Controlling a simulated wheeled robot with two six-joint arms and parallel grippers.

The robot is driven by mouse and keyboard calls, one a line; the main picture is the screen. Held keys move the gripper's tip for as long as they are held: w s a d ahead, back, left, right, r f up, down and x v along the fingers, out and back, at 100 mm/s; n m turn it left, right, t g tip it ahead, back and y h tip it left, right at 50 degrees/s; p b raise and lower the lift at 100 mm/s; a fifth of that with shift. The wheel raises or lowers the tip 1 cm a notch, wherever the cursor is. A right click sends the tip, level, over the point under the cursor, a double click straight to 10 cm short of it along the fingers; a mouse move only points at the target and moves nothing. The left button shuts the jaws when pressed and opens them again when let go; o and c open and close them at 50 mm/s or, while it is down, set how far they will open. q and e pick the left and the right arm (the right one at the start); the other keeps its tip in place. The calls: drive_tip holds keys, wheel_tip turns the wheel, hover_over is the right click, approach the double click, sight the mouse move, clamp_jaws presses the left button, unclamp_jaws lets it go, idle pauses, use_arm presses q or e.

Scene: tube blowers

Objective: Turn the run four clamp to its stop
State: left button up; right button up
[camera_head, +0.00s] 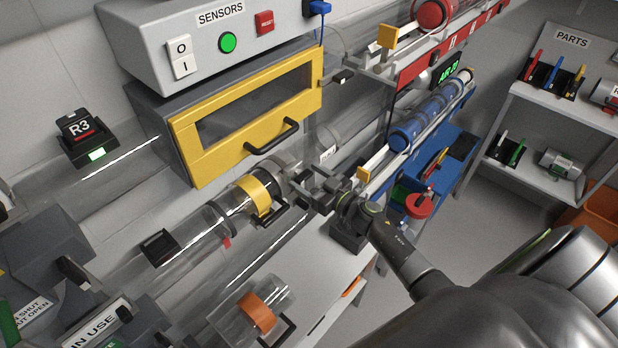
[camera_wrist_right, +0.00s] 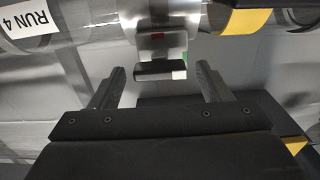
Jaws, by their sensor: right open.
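The run four clamp (camera_wrist_right: 168,18) is a metal band around a clear tube, beside a white RUN 4 label (camera_wrist_right: 30,23). Its dark handle (camera_wrist_right: 160,71) hangs below the band, with small red and green marks by it. My right gripper (camera_wrist_right: 160,82) is open, with one finger on each side of the handle and a gap on both sides; whether the handle is fully between the fingertips in depth I cannot tell. In the head view my right gripper (camera_head: 318,190) is at the tube, hiding most of the clamp. My left gripper is not in view.
A yellow band (camera_head: 254,197) circles the tube nearby. A yellow-framed door (camera_head: 180,150) with a black handle is just above. A blue canister (camera_head: 425,120) lies in a rack at right. An orange-banded clear carrier (camera_head: 257,313) is below.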

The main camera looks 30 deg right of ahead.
drive_tip(key=shift+c, duration=0.3)
drive_tip(key=c, duration=0.9)
drive_tip(key=shift+n, duration=0.3)
drive_tip(key=n, duration=0.3)
drive_tip(key=shift+a+n, duration=0.1)
drive_tip(key=shift+n, duration=0.2)
drive_tip(key=n, duration=0.4)
drive_tip(key=shift+a+f+n, duration=0.1)
drive_tip(key=shift+n, duration=0.2)
drive_tip(key=n+b, duration=0.1)
drive_tip(key=n, duration=0.3)
drive_tip(key=shift+s+f, duration=0.1)
drive_tip(key=n+b, duration=0.1)
drive_tip(key=n, duration=0.4)
drive_tip(key=shift+f, duration=0.1)
